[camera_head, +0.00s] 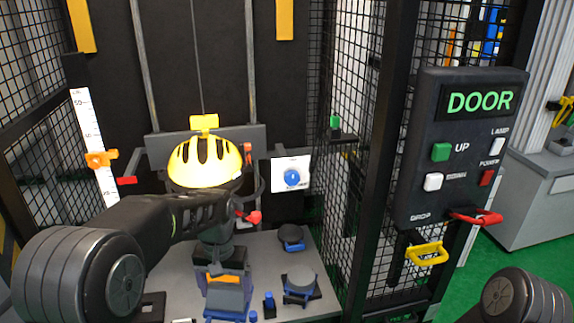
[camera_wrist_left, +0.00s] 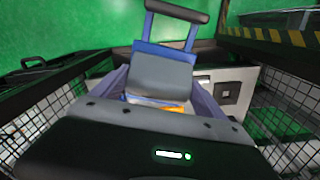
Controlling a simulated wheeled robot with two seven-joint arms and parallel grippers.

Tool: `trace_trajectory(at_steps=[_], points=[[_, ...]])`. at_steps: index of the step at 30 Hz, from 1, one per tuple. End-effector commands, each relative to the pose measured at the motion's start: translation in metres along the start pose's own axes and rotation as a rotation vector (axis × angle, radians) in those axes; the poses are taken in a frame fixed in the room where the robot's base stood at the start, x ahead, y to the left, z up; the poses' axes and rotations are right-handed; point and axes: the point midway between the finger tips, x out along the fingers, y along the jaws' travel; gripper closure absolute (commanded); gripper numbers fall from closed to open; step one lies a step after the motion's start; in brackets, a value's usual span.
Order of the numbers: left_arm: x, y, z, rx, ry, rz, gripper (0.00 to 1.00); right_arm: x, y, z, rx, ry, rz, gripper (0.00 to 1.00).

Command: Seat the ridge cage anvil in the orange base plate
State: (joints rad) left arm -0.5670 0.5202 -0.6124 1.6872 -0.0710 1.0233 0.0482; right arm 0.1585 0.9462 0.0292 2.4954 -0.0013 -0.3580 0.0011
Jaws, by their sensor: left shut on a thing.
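My left gripper (camera_head: 222,262) reaches down inside the tower, below the yellow helmet. It is shut on a grey block with blue sides, which I take as the ridge cage anvil (camera_head: 226,299). In the left wrist view the anvil (camera_wrist_left: 161,73) sits between the fingers, with a dark bar on blue posts beyond it. A strip of orange (camera_wrist_left: 155,103) shows beside the anvil there; I cannot tell whether it is the base plate. Whether the anvil touches anything below is hidden. My right gripper is outside the views; only part of its arm shows.
The yellow helmet (camera_head: 204,163) hangs on the carriage above my left arm. Mesh walls close the sides. A DOOR control box (camera_head: 458,148) stands right of the frame post.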

Motion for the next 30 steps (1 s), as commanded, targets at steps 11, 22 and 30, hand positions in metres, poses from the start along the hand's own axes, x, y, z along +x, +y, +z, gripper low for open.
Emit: trace_trajectory(at_steps=[11, 22, 30], points=[[-0.019, 0.047, 0.013, 0.217, 0.005, 0.003, 0.89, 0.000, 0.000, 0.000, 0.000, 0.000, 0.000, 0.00], [-0.045, 0.120, 0.035, 0.572, 0.005, 0.001, 0.89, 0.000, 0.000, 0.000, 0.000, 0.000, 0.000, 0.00], [-0.054, 0.144, 0.042, 0.688, 0.004, 0.001, 0.89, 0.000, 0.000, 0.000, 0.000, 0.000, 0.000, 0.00]])
